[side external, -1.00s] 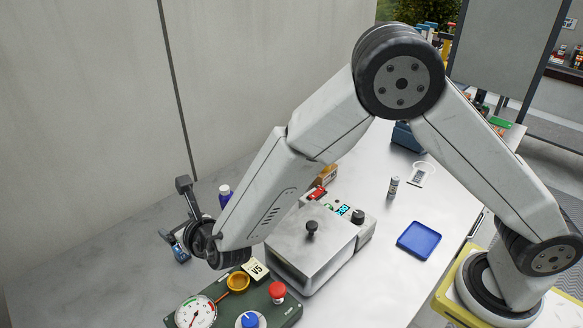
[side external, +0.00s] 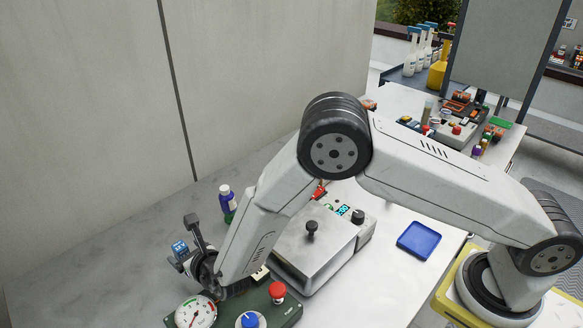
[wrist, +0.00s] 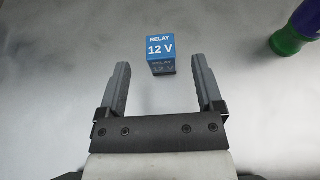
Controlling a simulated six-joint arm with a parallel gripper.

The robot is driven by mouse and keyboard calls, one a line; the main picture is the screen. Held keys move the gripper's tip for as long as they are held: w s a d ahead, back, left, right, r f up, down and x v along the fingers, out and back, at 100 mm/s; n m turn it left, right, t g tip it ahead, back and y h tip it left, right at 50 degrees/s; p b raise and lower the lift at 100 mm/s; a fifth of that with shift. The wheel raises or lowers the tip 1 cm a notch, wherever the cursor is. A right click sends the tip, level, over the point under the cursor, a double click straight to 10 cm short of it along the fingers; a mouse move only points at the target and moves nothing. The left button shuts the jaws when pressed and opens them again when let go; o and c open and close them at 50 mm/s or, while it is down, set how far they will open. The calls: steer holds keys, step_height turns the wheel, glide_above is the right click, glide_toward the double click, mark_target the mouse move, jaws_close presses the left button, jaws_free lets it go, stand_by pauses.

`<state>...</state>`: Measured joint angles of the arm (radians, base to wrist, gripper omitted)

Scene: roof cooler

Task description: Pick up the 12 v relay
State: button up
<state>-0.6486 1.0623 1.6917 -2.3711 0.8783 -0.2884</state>
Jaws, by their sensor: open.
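The 12 V relay (wrist: 160,50) is a small blue cube with white "RELAY 12 V" lettering on its top. It stands on the grey surface. In the wrist view my gripper (wrist: 160,72) is open, its two fingers apart, with the relay centred at the gap between the fingertips. I cannot tell how far the fingers are above the surface. In the side view the relay (side external: 180,249) shows at the left, close to my gripper (side external: 182,264), which is partly hidden by the wrist.
A purple and green bottle (wrist: 299,31) stands to the right of the relay. In the side view a green panel (side external: 284,317) with a gauge and red button lies near the wrist, and a grey metal box (side external: 312,250) stands beyond it. A blue tray (side external: 418,240) lies right.

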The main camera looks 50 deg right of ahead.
mark_target(180, 246)
steer(key=shift+w+f, duration=0.2)
steer(key=shift+w, duration=0.25)
steer(key=shift+x, duration=2.6)
jaws_close()
steer(key=shift+r, duration=0.2)
